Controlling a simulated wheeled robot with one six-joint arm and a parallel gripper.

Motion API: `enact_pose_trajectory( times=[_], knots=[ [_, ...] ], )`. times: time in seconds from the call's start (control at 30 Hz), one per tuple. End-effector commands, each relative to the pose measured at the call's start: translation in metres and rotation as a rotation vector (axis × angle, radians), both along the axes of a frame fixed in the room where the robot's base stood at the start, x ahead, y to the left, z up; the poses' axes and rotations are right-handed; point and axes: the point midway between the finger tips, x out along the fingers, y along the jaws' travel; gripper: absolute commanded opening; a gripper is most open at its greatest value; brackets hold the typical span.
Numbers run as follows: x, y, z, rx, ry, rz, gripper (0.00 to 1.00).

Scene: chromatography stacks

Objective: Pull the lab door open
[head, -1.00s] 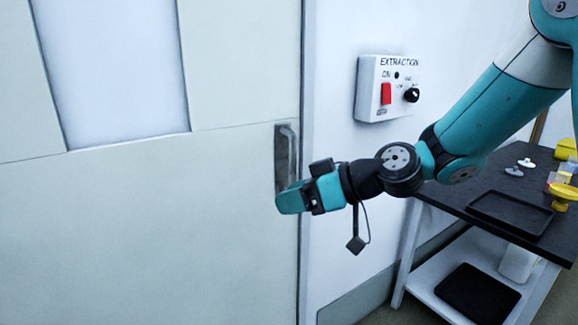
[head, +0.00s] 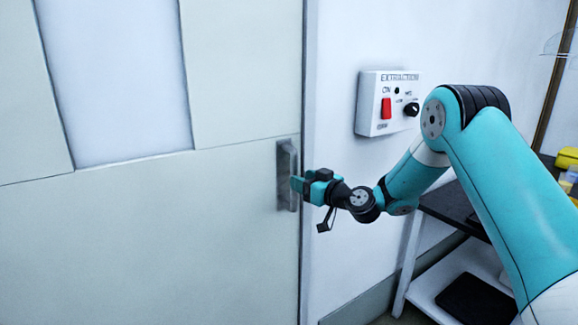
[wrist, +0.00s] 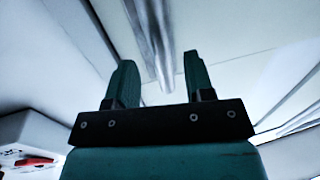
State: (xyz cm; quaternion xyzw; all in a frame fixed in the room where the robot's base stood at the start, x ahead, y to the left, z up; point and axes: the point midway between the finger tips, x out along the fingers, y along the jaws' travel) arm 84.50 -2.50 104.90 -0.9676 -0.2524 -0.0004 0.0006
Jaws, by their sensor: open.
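The lab door (head: 150,230) is a pale panel with a tall window, and it looks closed against its frame. Its grey vertical handle (head: 285,165) is near the door's right edge. My gripper (head: 296,184) is at the handle's right side in the head view, about level with its middle. In the wrist view my gripper (wrist: 158,80) has two teal fingers spread apart, and the metal handle (wrist: 152,40) runs between and beyond them. The fingers are not closed on it. Whether they touch it I cannot tell.
A white extraction control box (head: 388,103) with a red switch and a black knob is on the wall right of the door. A dark-topped bench (head: 450,207) with a lower shelf stands at the right, behind my arm.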

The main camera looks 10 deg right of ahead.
Motion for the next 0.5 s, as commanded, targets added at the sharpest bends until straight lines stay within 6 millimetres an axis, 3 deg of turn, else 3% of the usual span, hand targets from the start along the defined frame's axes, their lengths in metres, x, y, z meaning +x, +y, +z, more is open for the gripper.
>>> enact_pose_trajectory(
  times=[0.2, 0.5],
  knots=[
    [0.035, 0.021, 0.002, -0.001, 0.000, 0.003, 0.48],
    [0.051, 0.029, 0.000, 0.000, 0.001, 0.000, 0.48]
  ],
)
